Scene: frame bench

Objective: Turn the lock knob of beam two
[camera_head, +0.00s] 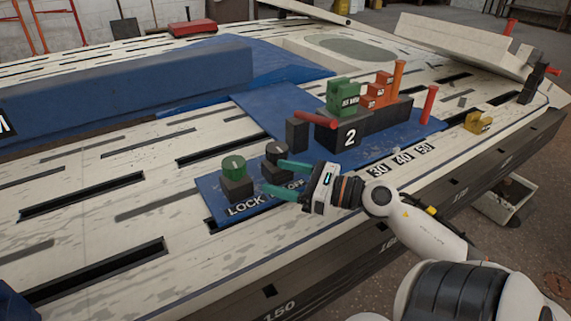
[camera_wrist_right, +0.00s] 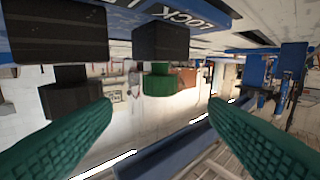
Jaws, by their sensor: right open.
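A green knob (camera_head: 234,165) stands on a dark block on the blue panel above the word LOCK. A black knob (camera_head: 276,151) stands on a dark block to its right. My right gripper (camera_head: 275,176) is open, with green fingers pointing left toward the two knobs. In the right wrist view, which looks upside down, the green knob (camera_wrist_right: 159,84) shows beyond the gap between the fingers (camera_wrist_right: 160,102), apart from them. The black knob (camera_wrist_right: 70,98) is left of it, near the left fingertip; contact cannot be told. My left gripper is not in view.
A dark block marked 2 (camera_head: 350,137), with green and orange pieces on it, stands behind my right gripper. A red-handled lever (camera_head: 316,119) is beside it. A long blue beam (camera_head: 130,96) lies at the left. The slotted white bench (camera_head: 90,215) is clear in front of it.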

